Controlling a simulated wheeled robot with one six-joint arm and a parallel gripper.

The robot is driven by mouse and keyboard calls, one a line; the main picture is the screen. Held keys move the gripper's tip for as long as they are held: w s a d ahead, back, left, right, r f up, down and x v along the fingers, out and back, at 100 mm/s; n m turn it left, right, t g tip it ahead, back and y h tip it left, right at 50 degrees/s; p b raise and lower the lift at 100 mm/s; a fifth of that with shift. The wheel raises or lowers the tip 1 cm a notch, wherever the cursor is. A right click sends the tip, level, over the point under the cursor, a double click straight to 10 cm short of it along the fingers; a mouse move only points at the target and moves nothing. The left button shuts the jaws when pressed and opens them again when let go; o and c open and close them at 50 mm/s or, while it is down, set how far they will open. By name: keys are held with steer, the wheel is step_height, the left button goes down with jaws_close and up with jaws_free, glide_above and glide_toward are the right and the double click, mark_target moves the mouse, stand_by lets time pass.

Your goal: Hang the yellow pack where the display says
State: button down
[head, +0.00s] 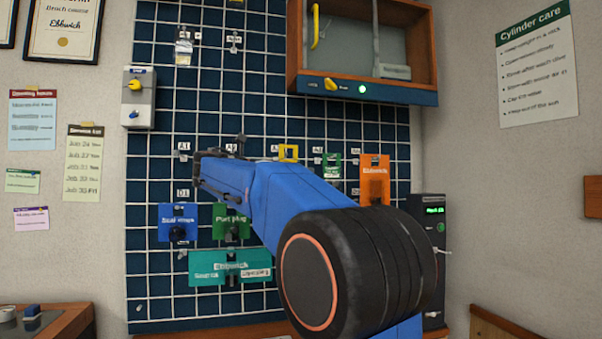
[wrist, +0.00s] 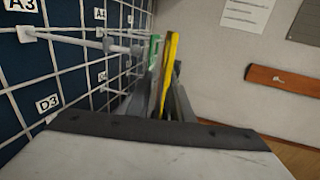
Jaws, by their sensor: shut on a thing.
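The yellow pack (wrist: 170,72) shows nearly edge-on between the fingers of my gripper (wrist: 167,90) in the wrist view. My gripper is shut on it, in front of the pegboard (wrist: 62,68). In the head view the yellow pack (head: 288,152) peeks above my blue arm, which hides my gripper. A hook (wrist: 75,40) juts from the board by the A3 label, left of the pack. A green pack (wrist: 153,55) is close to the yellow one; I cannot tell whether they touch. A black unit (head: 433,210) at right has a small lit green display, unreadable here.
Blue (head: 178,222), green (head: 231,222) and teal (head: 222,268) pieces are lower left. A wooden cabinet (head: 362,82) juts out above.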

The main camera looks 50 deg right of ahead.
steer(key=shift+w+d+f, duration=0.15)
steer(key=shift+w+d, duration=0.35)
steer(key=shift+w, duration=0.3)
steer(key=shift+w+d+f, duration=0.15)
steer(key=shift+w+d, duration=0.3)
steer(key=shift+w, duration=0.3)
steer(key=shift+w+d+f, duration=0.15)
steer(key=shift+w+d, duration=0.35)
steer(key=shift+w, duration=0.3)
steer(key=c, duration=1.5)
jaws_free()
steer(key=shift+w+a, duration=0.1)
